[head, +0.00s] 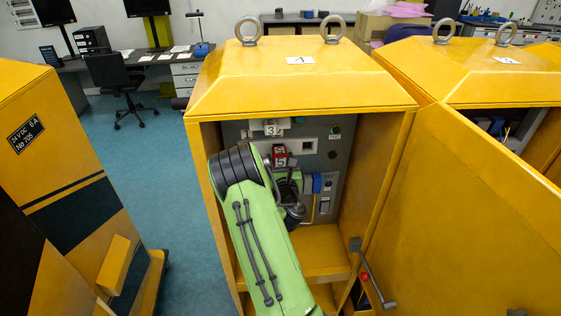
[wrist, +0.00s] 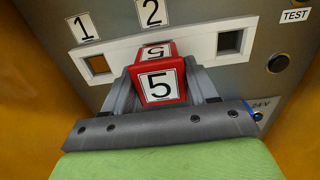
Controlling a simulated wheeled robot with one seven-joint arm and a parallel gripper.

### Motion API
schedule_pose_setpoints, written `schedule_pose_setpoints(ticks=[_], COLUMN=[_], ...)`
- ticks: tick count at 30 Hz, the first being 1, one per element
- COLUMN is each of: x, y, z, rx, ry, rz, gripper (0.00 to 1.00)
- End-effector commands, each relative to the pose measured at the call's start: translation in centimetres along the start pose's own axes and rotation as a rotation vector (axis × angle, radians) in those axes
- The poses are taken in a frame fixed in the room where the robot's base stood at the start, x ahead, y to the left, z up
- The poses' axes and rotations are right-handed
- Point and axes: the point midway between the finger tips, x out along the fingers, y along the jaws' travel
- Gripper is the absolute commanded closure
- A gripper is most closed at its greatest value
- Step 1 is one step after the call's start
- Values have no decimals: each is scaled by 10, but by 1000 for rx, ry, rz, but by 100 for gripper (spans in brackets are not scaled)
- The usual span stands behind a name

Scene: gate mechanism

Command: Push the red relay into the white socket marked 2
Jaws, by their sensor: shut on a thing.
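The red relay (wrist: 160,85), a block with a white "5" label on two faces, is between the fingers of my gripper (wrist: 162,78). My gripper is shut on it. In the head view the relay (head: 280,156) shows just above my gripper, inside the open cabinet. In the wrist view the white socket strip (wrist: 205,50) has an opening under plate "1" and another at the right. The relay stands in front of the strip below plate "2" (wrist: 151,12) and hides the socket there. I cannot tell whether it has entered.
The yellow cabinet (head: 300,90) has side walls close around my arm. Its open door (head: 465,190) stands at the right. A dark round button and a "TEST" plate (wrist: 295,15) lie right of the strip. A blue part (head: 317,183) is right of my gripper.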

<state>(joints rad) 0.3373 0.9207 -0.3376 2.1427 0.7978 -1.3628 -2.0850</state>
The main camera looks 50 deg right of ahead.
Motion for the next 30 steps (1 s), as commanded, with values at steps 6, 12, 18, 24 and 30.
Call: schedule_pose_setpoints(ticks=[6,12,18,24,30], x=[3,6,8,11,13], y=[0,0,0,0,0], z=[1,1,2,1,2], rx=[0,0,0,0,0], ry=[0,0,0,0,0], rz=[0,0,-1,-1,-1], gripper=[74,74,74,74,74])
